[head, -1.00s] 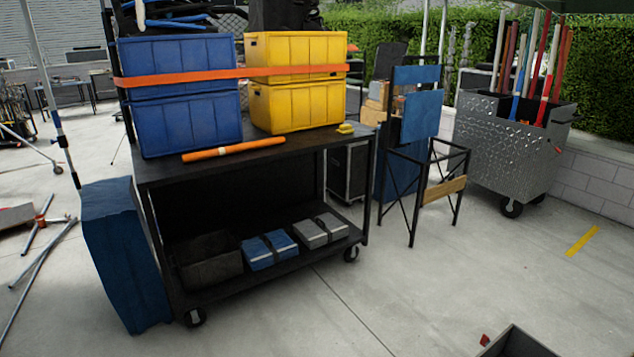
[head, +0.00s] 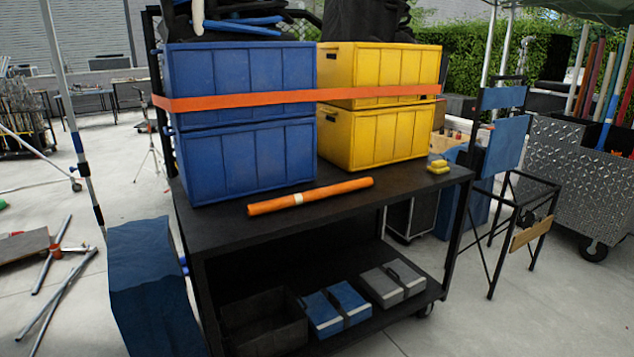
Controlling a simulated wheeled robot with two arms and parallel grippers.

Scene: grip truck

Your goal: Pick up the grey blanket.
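The grey blanket (head: 393,283) looks like a folded grey bundle with a dark strap, lying on the lower shelf (head: 378,334) of a black cart. A similar folded blue bundle (head: 337,308) with a dark strap lies just left of it. The grey bundle is at the shelf's right part, near the cart's right front post. Neither of my grippers shows in the head view.
A dark open box (head: 264,322) sits left on the lower shelf. Blue crates (head: 245,160) and yellow crates (head: 375,137) stand on the cart top (head: 235,228) behind an orange roll (head: 310,196). A folding chair (head: 515,215) stands right. A blue padded block (head: 155,290) stands left.

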